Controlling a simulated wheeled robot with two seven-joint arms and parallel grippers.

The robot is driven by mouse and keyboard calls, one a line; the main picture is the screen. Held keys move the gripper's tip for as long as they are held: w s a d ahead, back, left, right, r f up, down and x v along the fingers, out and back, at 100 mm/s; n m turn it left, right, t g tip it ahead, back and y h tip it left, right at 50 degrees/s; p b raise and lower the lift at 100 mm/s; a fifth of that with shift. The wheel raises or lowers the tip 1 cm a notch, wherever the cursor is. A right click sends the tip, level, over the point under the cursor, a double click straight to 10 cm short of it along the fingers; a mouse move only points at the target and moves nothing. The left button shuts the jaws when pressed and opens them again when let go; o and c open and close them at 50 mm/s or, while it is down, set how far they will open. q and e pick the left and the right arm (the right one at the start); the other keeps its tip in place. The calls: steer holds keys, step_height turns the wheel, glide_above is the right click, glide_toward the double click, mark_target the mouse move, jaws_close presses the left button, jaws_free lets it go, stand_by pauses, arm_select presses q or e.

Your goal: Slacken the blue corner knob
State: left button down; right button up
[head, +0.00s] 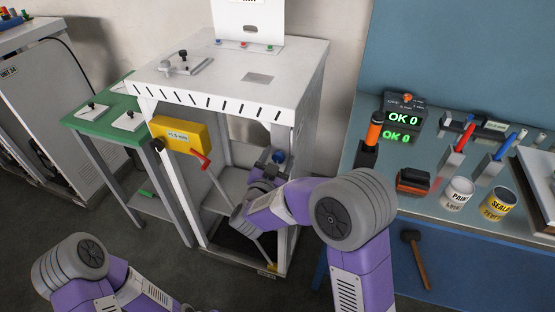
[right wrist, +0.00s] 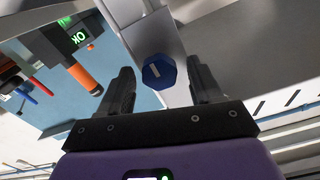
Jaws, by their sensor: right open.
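The blue corner knob (head: 279,156) is on the right front post of the white dispenser frame (head: 300,90), below its top. In the right wrist view the knob (right wrist: 159,71) is faceted, with a pale bar mark on its face. My right gripper (head: 270,168) is at the knob in the head view. In the right wrist view my right gripper (right wrist: 161,84) is open, with one finger on each side of the knob and visible gaps to both. My left arm shows at the lower left, but its gripper is outside the view.
A yellow box (head: 180,133) with a red handle (head: 201,160) is on the frame's front left. A green table (head: 105,118) stands left. On the right, a bench holds an orange-handled tool (head: 374,130), paint tins (head: 457,193) and a lit OK display (head: 402,118).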

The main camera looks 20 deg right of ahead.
steer(key=c, duration=1.1)
steer(key=shift+o, duration=0.2)
steer(key=shift+r, duration=0.1)
